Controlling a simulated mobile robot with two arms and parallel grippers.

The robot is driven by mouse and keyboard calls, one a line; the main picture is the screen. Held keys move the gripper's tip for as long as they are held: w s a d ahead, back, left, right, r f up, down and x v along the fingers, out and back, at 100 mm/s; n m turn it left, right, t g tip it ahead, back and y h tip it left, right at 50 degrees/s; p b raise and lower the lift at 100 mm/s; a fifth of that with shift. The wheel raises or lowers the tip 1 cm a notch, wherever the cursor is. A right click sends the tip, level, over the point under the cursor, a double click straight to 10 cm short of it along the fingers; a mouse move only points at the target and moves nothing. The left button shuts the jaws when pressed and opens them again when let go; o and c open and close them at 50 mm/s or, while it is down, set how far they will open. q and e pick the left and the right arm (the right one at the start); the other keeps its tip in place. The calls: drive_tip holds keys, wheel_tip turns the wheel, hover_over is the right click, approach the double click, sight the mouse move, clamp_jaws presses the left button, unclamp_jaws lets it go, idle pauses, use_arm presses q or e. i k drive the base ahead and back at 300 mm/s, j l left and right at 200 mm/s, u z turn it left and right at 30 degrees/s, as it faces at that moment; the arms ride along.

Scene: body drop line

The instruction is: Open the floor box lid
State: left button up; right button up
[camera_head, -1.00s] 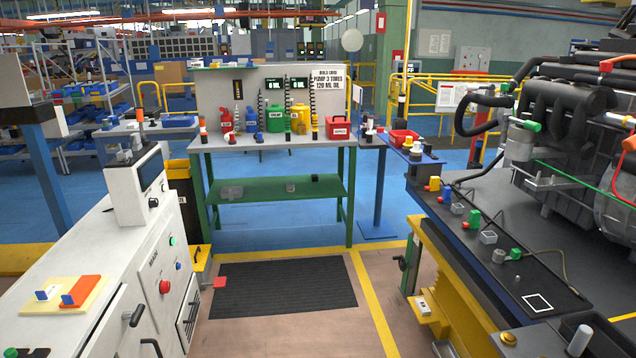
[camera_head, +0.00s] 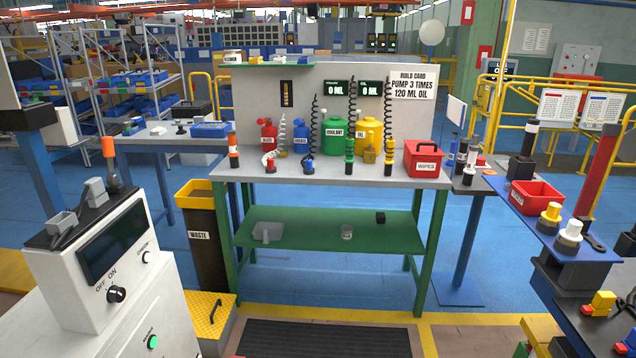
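A low yellow box (camera_head: 222,326) with a flat lid stands on the floor at the lower left, and I take it to be the floor box. Its lid looks closed, with a black handle on top. It sits in front of the black and yellow waste bin (camera_head: 205,245). The white control cabinet hides part of its left side. Neither of my grippers is in view.
A white control cabinet (camera_head: 160,325) fills the lower left. A green-legged workbench (camera_head: 330,172) with bottles and a red wipes box (camera_head: 427,160) stands ahead. A dark floor mat (camera_head: 325,340) lies before it. A blue shelf with a red tray (camera_head: 538,193) is at right.

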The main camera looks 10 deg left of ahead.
sight(209, 311)
drive_tip(key=i+l, duration=0.1)
drive_tip(key=i, duration=0.85)
drive_tip(key=i+l, duration=0.15)
drive_tip(key=i, duration=0.85)
drive_tip(key=i+j+u, duration=0.1)
drive_tip(key=i+u, duration=0.2)
drive_tip(key=u, duration=0.15)
drive_tip(key=i+u, duration=0.3)
drive_tip(key=u, duration=0.15)
drive_tip(key=i+l+u, duration=0.15)
drive_tip(key=u, duration=0.3)
drive_tip(key=i, duration=0.15)
